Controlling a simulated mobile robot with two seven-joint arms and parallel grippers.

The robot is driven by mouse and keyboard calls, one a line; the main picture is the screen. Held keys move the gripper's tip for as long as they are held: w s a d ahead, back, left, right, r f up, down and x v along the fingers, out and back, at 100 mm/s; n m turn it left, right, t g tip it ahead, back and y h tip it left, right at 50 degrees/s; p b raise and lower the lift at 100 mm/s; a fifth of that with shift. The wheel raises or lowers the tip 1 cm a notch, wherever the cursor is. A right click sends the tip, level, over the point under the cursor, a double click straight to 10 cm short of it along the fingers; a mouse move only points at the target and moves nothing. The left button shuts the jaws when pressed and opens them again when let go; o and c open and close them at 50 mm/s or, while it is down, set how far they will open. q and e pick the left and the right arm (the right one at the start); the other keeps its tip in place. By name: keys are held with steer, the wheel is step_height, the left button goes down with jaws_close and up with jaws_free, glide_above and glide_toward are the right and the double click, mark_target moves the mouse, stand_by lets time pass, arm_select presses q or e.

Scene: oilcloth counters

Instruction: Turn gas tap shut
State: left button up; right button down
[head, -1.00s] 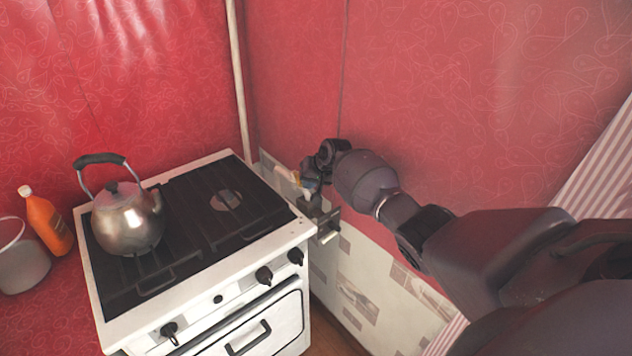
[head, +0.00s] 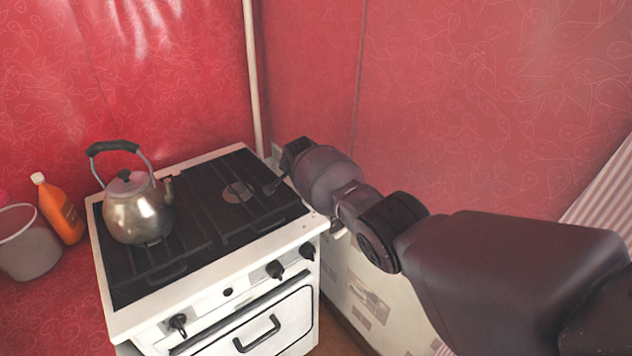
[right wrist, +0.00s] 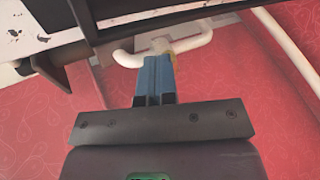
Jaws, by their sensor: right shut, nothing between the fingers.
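In the right wrist view, my right gripper (right wrist: 153,78) is shut and empty, its blue fingers together. Just beyond the fingertips is a bent white pipe (right wrist: 125,58) with a small yellowish fitting (right wrist: 162,46), which looks like the gas tap. The fingers overlap it in the picture; I cannot tell if they touch it, nor which way the tap's handle is turned. In the head view, my right gripper (head: 274,187) is at the stove's back right corner, partly hidden by my wrist. The tap is hidden there. My left gripper is not in view.
The white stove (head: 220,290) has a dark grate and black knobs. A metal kettle (head: 138,212) stands on its left side. An orange bottle (head: 60,212) and a bucket (head: 28,248) are further left. A vertical white pipe (head: 252,75) runs up the corner of the red walls.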

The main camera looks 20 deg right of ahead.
steer(key=w+a+b, duration=0.1)
steer(key=w+a+m+h+b, duration=0.1)
steer(key=b, duration=0.1)
steer(key=shift+a+f+m, duration=0.1)
steer(key=shift+f+m, duration=0.2)
steer(key=shift+f, duration=0.1)
steer(key=shift+w+a+r+b, duration=0.15)
steer(key=shift+w+a+b, duration=0.15)
steer(key=shift+b, duration=0.25)
steer(key=shift+w+r, duration=0.15)
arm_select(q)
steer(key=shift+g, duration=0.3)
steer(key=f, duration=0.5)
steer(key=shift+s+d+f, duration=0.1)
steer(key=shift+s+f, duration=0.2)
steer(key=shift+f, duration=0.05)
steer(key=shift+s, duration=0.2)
arm_select(e)
steer(key=shift+r, duration=0.1)
